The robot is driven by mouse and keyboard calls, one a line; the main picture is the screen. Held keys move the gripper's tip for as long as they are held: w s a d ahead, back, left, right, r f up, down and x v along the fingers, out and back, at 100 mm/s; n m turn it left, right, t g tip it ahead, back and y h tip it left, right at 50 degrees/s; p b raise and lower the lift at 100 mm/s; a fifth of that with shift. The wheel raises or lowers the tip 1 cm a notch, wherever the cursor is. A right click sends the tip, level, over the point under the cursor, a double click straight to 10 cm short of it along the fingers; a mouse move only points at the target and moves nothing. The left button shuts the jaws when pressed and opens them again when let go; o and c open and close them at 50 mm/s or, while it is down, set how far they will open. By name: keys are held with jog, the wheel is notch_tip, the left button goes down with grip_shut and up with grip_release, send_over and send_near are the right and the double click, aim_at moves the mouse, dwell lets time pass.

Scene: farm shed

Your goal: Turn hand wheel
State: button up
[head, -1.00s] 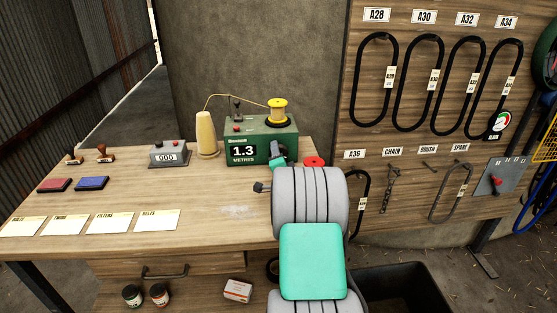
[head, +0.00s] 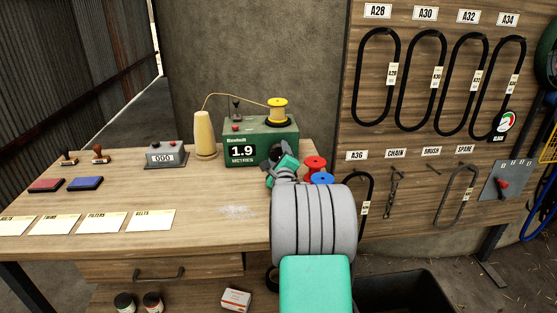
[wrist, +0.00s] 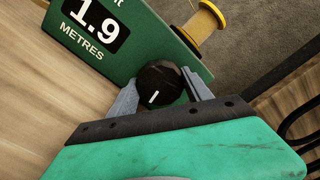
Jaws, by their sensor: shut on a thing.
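The hand wheel is a black faceted knob (wrist: 160,86) with a white line, on the face of the green metre machine (head: 262,140). In the wrist view the machine (wrist: 110,30) fills the upper left and its display reads 1.9 METRES. My gripper (wrist: 159,80) has a grey finger on each side of the knob and is shut on it. In the head view my gripper (head: 284,166) is at the machine's front right, and my arm hides the knob.
A pale yellow cone (head: 205,135) stands left of the machine. Red (head: 316,163) and blue (head: 321,178) spools stand close to the right of my gripper. A grey counter box (head: 166,154), stamps, ink pads and cards lie to the left.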

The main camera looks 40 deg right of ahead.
jog(key=shift+m+b, duration=0.75)
jog(key=shift+m, duration=1.25)
jog(key=o, duration=1.4)
jog(key=v, duration=0.7)
jog(key=shift+s+a, duration=0.25)
jog(key=shift+s, duration=0.1)
